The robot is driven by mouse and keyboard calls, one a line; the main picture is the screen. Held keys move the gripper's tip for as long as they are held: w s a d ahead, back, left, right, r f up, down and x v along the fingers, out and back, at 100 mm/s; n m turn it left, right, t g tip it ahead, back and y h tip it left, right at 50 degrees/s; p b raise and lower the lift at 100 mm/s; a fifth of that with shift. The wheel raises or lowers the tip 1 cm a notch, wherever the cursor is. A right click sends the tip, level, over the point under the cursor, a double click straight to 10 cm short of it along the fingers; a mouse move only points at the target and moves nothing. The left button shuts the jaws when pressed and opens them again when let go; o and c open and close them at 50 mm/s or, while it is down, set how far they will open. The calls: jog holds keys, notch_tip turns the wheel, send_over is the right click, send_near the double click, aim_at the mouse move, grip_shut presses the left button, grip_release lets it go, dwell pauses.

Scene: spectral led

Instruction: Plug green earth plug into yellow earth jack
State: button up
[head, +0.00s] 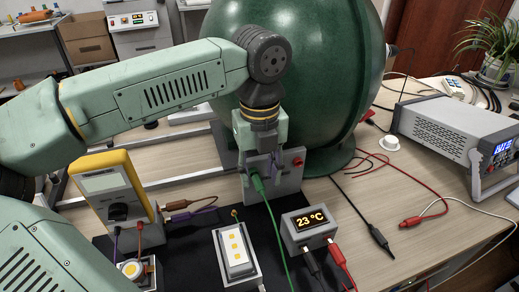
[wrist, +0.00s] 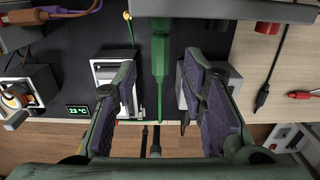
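The green earth plug (wrist: 160,55) points at the front of a grey box (wrist: 225,9) in the wrist view, with its cable trailing away from the box. Its front end meets the box edge, and how deep it sits cannot be told. In the head view the plug (head: 257,183) is at the left of the box face (head: 288,182). No yellow jack shows on the box; the plug and gripper cover that spot. My gripper (wrist: 160,70) is open, its fingers apart on either side of the plug with clear gaps. In the head view my gripper (head: 261,148) hangs right at the box.
A red jack (head: 298,160) is on the box's right. The large green sphere (head: 305,70) is behind. Loose red and black leads lie on the table at right.

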jog(key=shift+f, duration=1.05)
jog(key=shift+c, duration=0.5)
grip_shut()
